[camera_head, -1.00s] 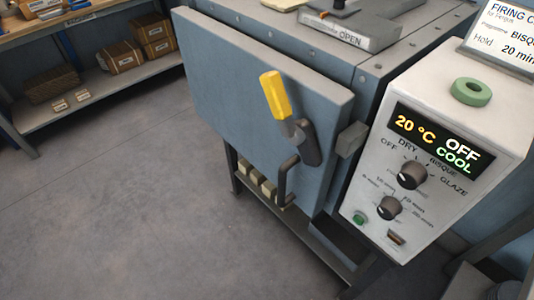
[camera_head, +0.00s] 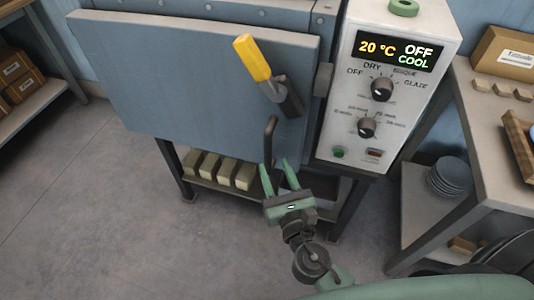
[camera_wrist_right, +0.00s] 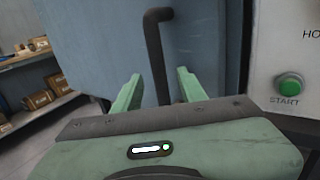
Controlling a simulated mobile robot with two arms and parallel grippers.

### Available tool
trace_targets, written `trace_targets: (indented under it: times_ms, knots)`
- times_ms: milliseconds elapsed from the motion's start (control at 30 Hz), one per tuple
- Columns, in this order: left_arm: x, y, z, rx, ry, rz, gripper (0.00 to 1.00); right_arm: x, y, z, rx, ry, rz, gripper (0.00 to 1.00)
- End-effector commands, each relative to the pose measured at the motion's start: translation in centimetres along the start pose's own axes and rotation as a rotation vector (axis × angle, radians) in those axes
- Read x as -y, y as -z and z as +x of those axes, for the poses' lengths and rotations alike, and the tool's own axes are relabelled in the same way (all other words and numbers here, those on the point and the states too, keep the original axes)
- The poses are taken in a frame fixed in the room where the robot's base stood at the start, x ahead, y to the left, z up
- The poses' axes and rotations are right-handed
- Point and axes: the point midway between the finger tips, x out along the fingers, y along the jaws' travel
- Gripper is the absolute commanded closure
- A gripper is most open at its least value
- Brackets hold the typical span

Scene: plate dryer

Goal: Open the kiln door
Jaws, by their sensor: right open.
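The blue-grey kiln door (camera_head: 185,75) looks shut against the kiln body. A latch with a yellow grip (camera_head: 252,58) sits near its right edge, tilted up and to the left. Below it is a dark bar handle (camera_head: 268,150), which also shows in the right wrist view (camera_wrist_right: 157,55). My right gripper (camera_head: 279,172) is open at the handle's lower part. In the right wrist view the handle bar runs down between the two green fingers (camera_wrist_right: 158,92); I cannot tell whether they touch it. My left gripper is out of view.
The control box (camera_head: 385,85) right of the door reads 20 °C, OFF, COOL. Pale bricks (camera_head: 222,172) lie on the shelf under the kiln. A side table (camera_head: 485,130) with plates (camera_head: 450,178) below stands at right. Floor (camera_head: 90,200) at left is clear.

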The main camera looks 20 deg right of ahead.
Motion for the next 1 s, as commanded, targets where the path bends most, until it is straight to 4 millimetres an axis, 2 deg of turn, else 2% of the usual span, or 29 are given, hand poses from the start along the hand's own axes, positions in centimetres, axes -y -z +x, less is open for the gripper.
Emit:
trace_targets:
  times_ms: [100, 300, 433, 700, 833, 867, 1000]
  knots:
    - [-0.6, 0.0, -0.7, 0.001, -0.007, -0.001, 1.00, 0.0, -0.3, 2.2, 0.002, 0.000, 0.001, 0.59]
    - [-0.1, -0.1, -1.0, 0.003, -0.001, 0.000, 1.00, 0.0, -0.1, 4.8, 0.000, 0.000, 0.003, 0.59]
    - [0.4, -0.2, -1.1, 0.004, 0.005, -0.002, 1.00, 0.0, 0.0, 5.6, -0.001, 0.000, 0.003, 0.59]
    - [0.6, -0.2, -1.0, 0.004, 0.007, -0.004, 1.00, 0.0, 0.1, 5.7, -0.002, 0.000, 0.005, 0.59]
    - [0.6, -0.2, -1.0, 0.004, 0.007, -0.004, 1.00, 0.0, 0.1, 5.7, -0.002, 0.000, 0.005, 0.95]
    - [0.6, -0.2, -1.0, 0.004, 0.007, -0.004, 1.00, 0.0, 0.1, 5.7, -0.002, 0.000, 0.005, 1.00]
    - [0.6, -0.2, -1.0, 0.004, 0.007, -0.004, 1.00, 0.0, 0.1, 5.7, -0.002, 0.000, 0.005, 1.00]
